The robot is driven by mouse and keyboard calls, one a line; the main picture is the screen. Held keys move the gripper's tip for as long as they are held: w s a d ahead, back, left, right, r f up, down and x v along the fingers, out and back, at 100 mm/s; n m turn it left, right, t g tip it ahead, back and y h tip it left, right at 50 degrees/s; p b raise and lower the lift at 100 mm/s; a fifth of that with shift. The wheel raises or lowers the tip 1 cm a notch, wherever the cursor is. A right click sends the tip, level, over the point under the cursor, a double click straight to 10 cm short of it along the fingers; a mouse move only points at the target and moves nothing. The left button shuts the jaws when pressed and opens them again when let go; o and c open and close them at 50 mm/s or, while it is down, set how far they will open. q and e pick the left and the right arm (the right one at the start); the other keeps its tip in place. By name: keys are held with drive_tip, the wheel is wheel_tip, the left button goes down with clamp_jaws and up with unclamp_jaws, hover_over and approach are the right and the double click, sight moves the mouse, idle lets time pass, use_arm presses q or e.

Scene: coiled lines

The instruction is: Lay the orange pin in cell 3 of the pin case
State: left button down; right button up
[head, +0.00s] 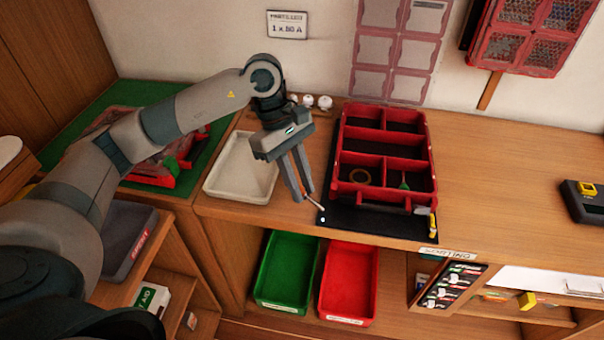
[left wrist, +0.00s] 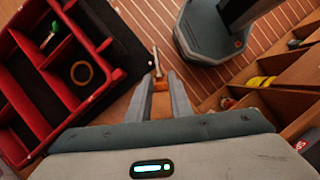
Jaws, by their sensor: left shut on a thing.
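My left gripper (head: 308,197) is shut on a thin pin (head: 316,204) and holds it by the front left corner of the black mat. In the left wrist view, the pin (left wrist: 156,62) sticks out beyond the fingertips (left wrist: 160,84), pale at its tip, with orange between the fingers. The red pin case (head: 383,136) is divided into several cells and lies right of the gripper. One cell holds a gold ring (head: 360,175) and another a green pin (head: 404,185). I cannot read any cell numbers. My right gripper is out of view.
The case stands on a black mat (head: 345,218) near the bench's front edge. A yellow item (head: 432,225) is at its front right. A cream tray (head: 242,168) lies left of the gripper. Green (head: 285,272) and red (head: 348,285) bins sit below.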

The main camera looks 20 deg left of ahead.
use_arm(q)
drive_tip(key=s+m+g+y, duration=0.1)
drive_tip(key=m, duration=0.3)
drive_tip(key=s+m+g+y, duration=0.1)
drive_tip(key=s+m+y, duration=0.1)
drive_tip(key=m, duration=0.3)
drive_tip(key=s+d+m+g+y, duration=0.1)
drive_tip(key=s+m, duration=0.1)
drive_tip(key=m, duration=0.3)
drive_tip(key=shift+r, duration=0.1)
drive_tip(key=shift+d, duration=0.1)
